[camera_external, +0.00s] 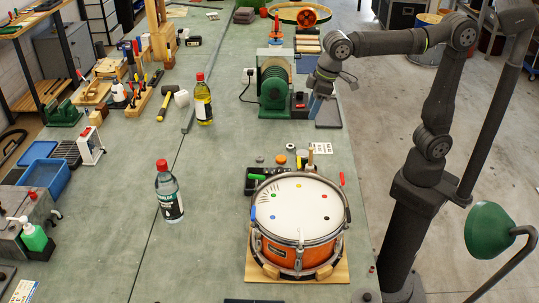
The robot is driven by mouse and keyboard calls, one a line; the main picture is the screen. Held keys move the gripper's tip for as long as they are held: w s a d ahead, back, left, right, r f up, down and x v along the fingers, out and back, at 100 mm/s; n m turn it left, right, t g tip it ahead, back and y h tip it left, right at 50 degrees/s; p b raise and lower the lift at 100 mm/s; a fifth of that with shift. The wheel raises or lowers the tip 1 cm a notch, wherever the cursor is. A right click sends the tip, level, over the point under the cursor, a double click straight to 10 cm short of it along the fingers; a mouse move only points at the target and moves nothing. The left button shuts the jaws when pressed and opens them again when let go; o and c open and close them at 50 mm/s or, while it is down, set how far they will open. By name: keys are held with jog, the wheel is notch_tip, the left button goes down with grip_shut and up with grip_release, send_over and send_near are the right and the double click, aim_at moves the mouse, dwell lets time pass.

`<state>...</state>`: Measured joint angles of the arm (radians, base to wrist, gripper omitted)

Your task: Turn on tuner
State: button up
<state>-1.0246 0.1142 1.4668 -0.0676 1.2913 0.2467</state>
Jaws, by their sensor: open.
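I cannot tell for certain which thing is the tuner. My gripper (316,92) is open and empty, pointing down at the right side of the green bench machine (273,92). It is far from the white box and behind the drum. Its fingertips are small and hard to make out.
A small black box with a red top (300,104) is close to my gripper. A clear bottle (168,193) and a yellow-liquid bottle (203,101) stand mid-bench. A dark rack (253,185) lies beside the drum. The bench's middle front is largely clear.

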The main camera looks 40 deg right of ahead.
jog(key=shift+w+a+f+n, duration=0.2)
jog(key=shift+a+f+n, duration=0.05)
jog(key=shift+f+n, duration=0.15)
jog(key=c, duration=0.7)
jog(key=w+a+f+n, duration=0.1)
jog(key=f+n, duration=0.1)
jog(key=w+a+f+n+g+h, duration=0.1)
jog(key=f+n, duration=0.1)
jog(key=n, duration=0.1)
jog(key=w+a+f+n, duration=0.1)
jog(key=f+n, duration=0.1)
jog(key=n, duration=0.1)
jog(key=shift+w+a+f+g+h, duration=0.2)
jog(key=shift+a+f+g+h, duration=0.1)
jog(key=shift+a+f+h, duration=0.1)
grip_shut()
jog(key=w+a+f+n+g+h, duration=0.1)
jog(key=w+a+f+n, duration=0.1)
jog(key=f+n, duration=0.6)
jog(key=shift+w+a+n+g, duration=0.35)
jog(key=shift+w+n, duration=0.15)
jog(key=shift+n, duration=0.1)
